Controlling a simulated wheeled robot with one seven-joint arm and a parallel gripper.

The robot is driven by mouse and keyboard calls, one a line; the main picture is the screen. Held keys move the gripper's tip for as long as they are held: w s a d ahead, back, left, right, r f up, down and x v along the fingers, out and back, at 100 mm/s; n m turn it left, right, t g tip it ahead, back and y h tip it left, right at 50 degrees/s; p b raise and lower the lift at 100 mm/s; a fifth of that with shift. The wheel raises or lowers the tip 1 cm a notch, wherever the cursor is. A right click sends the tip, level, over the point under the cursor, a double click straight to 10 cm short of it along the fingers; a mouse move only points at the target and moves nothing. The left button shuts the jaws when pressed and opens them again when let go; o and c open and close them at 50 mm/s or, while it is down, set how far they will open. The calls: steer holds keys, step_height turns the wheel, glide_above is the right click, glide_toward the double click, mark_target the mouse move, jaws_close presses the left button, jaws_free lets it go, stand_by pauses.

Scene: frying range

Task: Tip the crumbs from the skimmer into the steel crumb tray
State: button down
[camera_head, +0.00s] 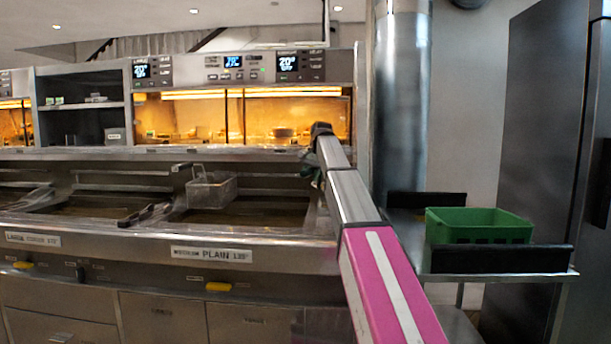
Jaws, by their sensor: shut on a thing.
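My gripper (309,166) is small and dark at the far end of my arm, over the right end of the fryer. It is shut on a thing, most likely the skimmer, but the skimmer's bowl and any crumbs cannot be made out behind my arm. I cannot pick out the steel crumb tray in this view.
A wire fry basket (211,190) hangs over a vat of the steel fryer (110,250). A dark handled tool (146,213) lies left of it. A green crate (478,226) stands on a steel cart (500,278) at the right. A steel column (402,100) rises behind.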

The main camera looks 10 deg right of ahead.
steer(key=s+d+f+t+y, duration=0.4)
steer(key=d+t+y, duration=0.1)
steer(key=d+y, duration=0.4)
steer(key=shift+s+d+f+y, duration=0.2)
steer(key=shift+s+f+y, duration=0.2)
steer(key=shift+y, duration=0.4)
steer(key=shift+w, duration=0.1)
